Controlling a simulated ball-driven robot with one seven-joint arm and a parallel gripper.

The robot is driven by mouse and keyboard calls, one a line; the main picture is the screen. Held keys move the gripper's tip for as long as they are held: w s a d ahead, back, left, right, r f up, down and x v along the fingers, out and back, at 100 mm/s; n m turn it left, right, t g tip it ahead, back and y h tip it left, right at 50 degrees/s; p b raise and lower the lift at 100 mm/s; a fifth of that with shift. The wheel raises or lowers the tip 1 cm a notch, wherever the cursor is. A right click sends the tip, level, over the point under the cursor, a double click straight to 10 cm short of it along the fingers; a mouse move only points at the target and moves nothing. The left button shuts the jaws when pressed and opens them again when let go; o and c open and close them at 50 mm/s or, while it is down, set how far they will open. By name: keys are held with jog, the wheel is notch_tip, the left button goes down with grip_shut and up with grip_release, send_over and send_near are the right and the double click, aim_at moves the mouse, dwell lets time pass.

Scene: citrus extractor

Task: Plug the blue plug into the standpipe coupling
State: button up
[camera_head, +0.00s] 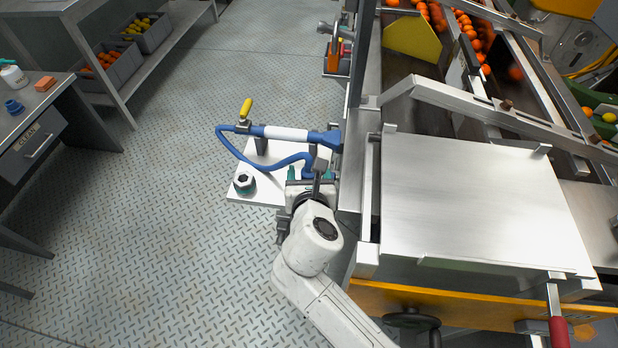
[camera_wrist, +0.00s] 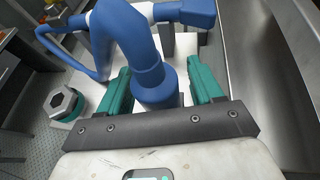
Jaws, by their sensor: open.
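The blue plug (camera_wrist: 155,88) sits at the end of a thick blue hose (camera_wrist: 127,35) and stands between the teal fingers of my gripper (camera_wrist: 160,84). The fingers are open, with a visible gap on each side of the plug. In the head view my gripper (camera_head: 311,174) is over the right part of a white plate (camera_head: 270,188), and the plug is mostly hidden there. A round fitting with a dark hexagonal opening, seemingly the standpipe coupling (camera_head: 245,183), stands empty at the plate's left; it also shows in the wrist view (camera_wrist: 64,104). The plug's lower end is hidden.
The steel machine (camera_head: 470,200) stands close on the right. A desk (camera_head: 40,110) and a shelf with fruit crates (camera_head: 120,67) are at left. Open floor lies between.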

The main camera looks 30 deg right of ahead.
jog(key=shift+c, duration=0.3)
jog(key=c, duration=1)
notch_tip(320, 180, up, 10)
jog(key=p, duration=0.2)
jog(key=shift+r, duration=0.15)
jog(key=shift+r+p, duration=2.6)
jog(key=shift+p, duration=0.7)
jog(key=shift+w, duration=0.1)
